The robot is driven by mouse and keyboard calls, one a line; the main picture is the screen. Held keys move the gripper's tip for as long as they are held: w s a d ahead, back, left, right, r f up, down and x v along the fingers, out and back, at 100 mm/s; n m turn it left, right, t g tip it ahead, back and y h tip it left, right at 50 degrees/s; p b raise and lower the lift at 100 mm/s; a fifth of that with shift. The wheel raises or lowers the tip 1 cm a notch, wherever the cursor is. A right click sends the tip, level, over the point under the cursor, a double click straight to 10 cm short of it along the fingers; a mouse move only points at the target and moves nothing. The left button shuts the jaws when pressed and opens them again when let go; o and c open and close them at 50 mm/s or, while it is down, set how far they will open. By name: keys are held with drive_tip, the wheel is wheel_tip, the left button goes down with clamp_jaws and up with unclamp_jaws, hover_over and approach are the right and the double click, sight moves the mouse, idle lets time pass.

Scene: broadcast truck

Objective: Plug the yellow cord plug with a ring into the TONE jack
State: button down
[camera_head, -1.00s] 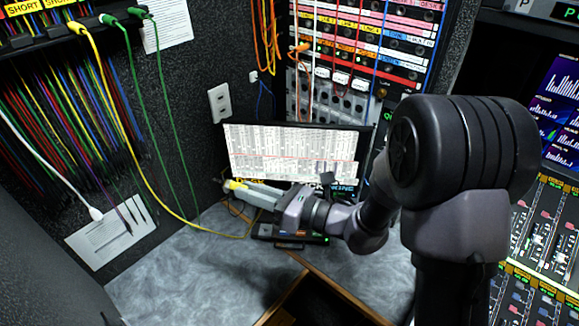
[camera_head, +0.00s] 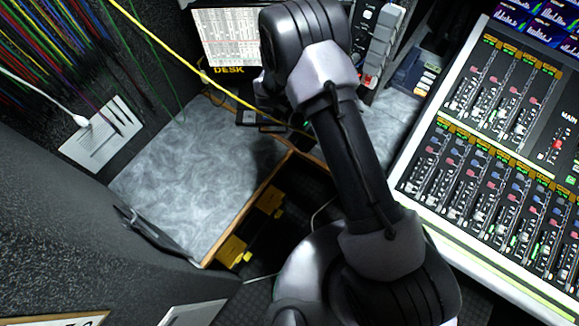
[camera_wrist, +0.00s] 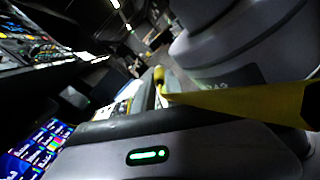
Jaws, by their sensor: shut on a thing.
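The yellow cord (camera_head: 172,47) runs from the top left of the head view down to the right, toward my arm. In the wrist view, the yellow cord (camera_wrist: 250,100) looms large and stretches right from the fingers. My gripper (camera_wrist: 160,88) is shut on the yellow plug (camera_wrist: 158,74), of which only a small yellow part shows. The ring cannot be made out. In the head view the gripper is hidden behind my arm. No TONE label or jack can be made out in either current view.
A grey desk top (camera_head: 190,170) lies left of my arm, mostly clear. A label sheet marked DESK (camera_head: 225,40) stands behind it. A mixing console (camera_head: 480,180) fills the right. A white cable (camera_head: 45,95) and several coloured cords hang at upper left.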

drive_tip(key=w+d+r+n+t+h+p, duration=0.1)
drive_tip(key=w+d+r+n+t+h, duration=0.1)
drive_tip(key=w+r+n+t, duration=0.35)
drive_tip(key=w+d+r+n+t+h+p, duration=0.1)
drive_tip(key=w+d+r+n+t+h, duration=0.15)
drive_tip(key=w+t, duration=0.5)
drive_tip(key=w+d+r+n+t+h, duration=0.1)
drive_tip(key=w+d+r+n+t, duration=0.25)
drive_tip(key=w, duration=0.55)
drive_tip(key=w+a+r+n+t+y+p, duration=0.1)
drive_tip(key=w+a+r+n+t+y, duration=0.2)
drive_tip(key=w+a+r+t, duration=0.2)
drive_tip(key=w+a+r+n+t+y+p, duration=0.1)
drive_tip(key=w+a+r+n+t+y, duration=0.2)
drive_tip(key=w+r, duration=0.5)
wheel_tip(320, 180, up, 4)
drive_tip(key=a+t+y, duration=0.1)
drive_tip(key=a+t, duration=0.1)
drive_tip(key=t, duration=0.1)
drive_tip(key=shift+w+a+f+n, duration=0.15)
drive_tip(key=shift+w+f+n, duration=0.1)
drive_tip(key=shift+n, duration=0.1)
drive_tip(key=shift+s+t, duration=0.1)
drive_tip(key=shift+t, duration=0.15)
drive_tip(key=shift+b+x, duration=0.95)
drive_tip(key=shift+x, duration=1.7)
drive_tip(key=shift+b, duration=1.1)
